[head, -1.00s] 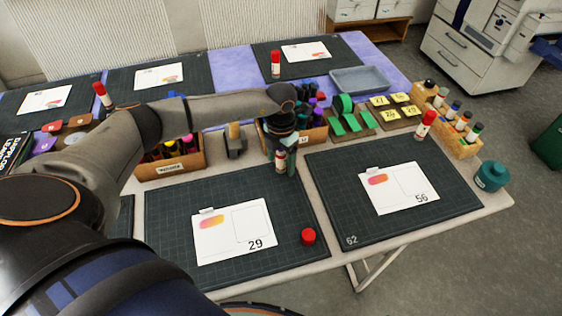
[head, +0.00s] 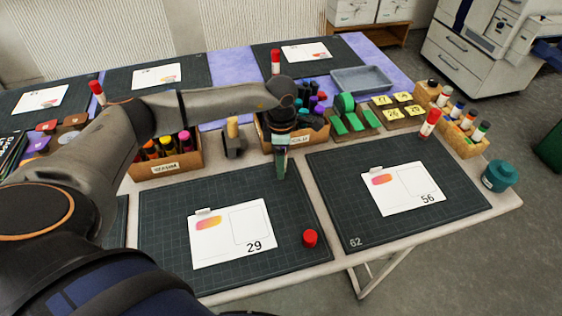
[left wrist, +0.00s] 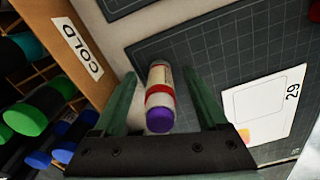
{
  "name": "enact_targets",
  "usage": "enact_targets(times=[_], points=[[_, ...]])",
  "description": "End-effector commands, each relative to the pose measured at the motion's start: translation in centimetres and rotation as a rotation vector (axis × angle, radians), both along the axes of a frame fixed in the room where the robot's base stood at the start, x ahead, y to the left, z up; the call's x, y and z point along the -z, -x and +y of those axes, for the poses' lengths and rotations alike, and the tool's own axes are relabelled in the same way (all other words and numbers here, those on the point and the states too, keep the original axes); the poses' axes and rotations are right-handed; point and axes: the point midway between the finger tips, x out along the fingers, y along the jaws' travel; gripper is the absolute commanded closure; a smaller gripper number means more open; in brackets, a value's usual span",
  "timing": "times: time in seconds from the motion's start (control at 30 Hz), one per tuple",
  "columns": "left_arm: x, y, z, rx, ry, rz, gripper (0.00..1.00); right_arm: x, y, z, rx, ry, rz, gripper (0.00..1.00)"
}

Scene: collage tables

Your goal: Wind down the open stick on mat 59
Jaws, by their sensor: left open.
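A white glue stick (left wrist: 160,95) with a red band and a bare purple end stands on the dark mat in the left wrist view, its purple end towards the camera. In the head view my gripper hides it. My left gripper (head: 281,165) points down at the back edge of the near mat (head: 165,220). Its fingers (left wrist: 160,85) are open, one on each side of the stick, with a gap to each. A loose red cap (head: 310,238) lies at that mat's right side. No mat number 59 is readable. My right gripper is out of view.
A card marked 29 (head: 232,234) lies on the near mat. Mat 62 (head: 400,232) is to the right. A box marked COLD (left wrist: 82,45) stands close beside the left finger. Red-capped sticks stand at the right (head: 430,123) and back (head: 275,62).

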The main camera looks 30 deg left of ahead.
Motion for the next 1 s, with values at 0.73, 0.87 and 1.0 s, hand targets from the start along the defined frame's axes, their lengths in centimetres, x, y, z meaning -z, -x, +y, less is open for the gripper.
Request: enact_targets(times=[0.73, 0.87, 1.0], points=[[0.1, 0.0, 0.0, 0.935, 0.000, 0.001, 0.24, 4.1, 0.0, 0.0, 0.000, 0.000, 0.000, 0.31], [0.0, 0.0, 0.0, 0.955, 0.001, 0.002, 0.24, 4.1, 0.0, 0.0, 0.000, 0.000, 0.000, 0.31], [0.0, 0.0, 0.0, 0.953, 0.000, 0.001, 0.27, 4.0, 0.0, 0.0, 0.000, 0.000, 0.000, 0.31]])
